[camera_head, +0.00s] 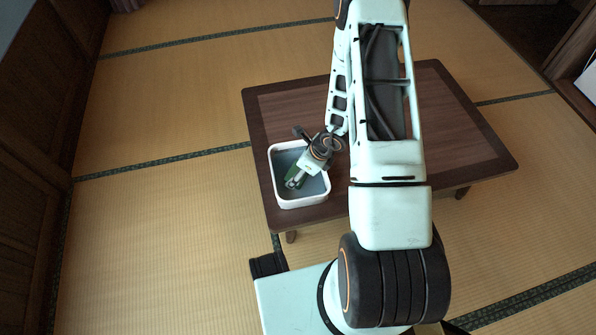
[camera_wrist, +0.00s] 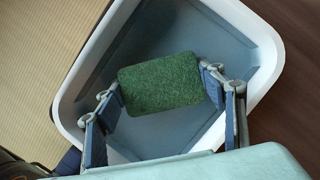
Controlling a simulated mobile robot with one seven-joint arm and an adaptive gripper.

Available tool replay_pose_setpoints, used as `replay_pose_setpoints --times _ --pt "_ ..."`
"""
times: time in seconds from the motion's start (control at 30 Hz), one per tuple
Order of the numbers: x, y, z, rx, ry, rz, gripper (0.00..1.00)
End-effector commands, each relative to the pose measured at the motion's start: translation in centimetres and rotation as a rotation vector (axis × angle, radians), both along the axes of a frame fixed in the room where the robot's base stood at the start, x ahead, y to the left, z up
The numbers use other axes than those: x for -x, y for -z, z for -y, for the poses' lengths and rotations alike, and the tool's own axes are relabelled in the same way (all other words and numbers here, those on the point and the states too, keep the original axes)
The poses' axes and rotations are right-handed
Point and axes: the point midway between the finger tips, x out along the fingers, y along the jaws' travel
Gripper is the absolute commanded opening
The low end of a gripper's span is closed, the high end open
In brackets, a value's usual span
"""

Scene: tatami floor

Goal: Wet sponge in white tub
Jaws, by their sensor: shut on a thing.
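The white tub (camera_head: 301,203) stands on the left end of the low wooden table, and its rim and bluish-grey inside fill much of the wrist view (camera_wrist: 259,33). The green sponge (camera_wrist: 160,83) is a rounded rectangular block with a rough surface. My gripper (camera_wrist: 163,88) is shut on the sponge, with one finger against each short side. In the head view, my gripper (camera_head: 294,180) reaches down inside the tub, and a strip of green sponge (camera_head: 291,172) shows beside it. I cannot tell whether the sponge touches the tub's bottom, or whether there is water.
The dark wooden table (camera_head: 462,125) has free room on its right side. Tatami floor (camera_head: 150,220) lies open to the left. My arm crosses the middle of the head view and hides part of the table.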

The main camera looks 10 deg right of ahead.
Motion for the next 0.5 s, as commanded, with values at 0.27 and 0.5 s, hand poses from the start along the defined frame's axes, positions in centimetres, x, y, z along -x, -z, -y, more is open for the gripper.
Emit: replay_pose_setpoints --times 0.27,0.5 --pt "0.2 -0.2 0.1 0.002 0.0 -0.004 0.45" --pt "0.1 -2.2 0.0 0.001 0.0 -0.002 0.45"
